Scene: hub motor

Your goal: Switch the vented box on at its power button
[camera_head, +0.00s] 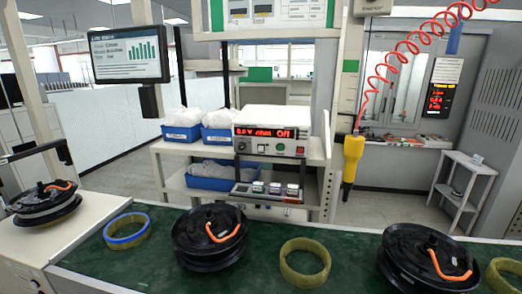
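A white box (272,132) stands on the upper shelf of the rack behind the bench, near the middle of the head view. I take it to be the vented box; its vents are too small to make out. Its front has a lit red display (271,133) whose last word seems to read "Off". Below the display are several small knobs, sockets and coloured spots; which one is the power button I cannot tell. Neither my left gripper nor my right gripper shows in this view.
A green bench top (335,250) crosses the front, with black hub motors (210,236) and yellow rings (305,263) on it. A yellow tool (352,158) hangs on a red coiled hose right of the box. Small switches (275,189) sit below the box; blue bins (181,133) stand left.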

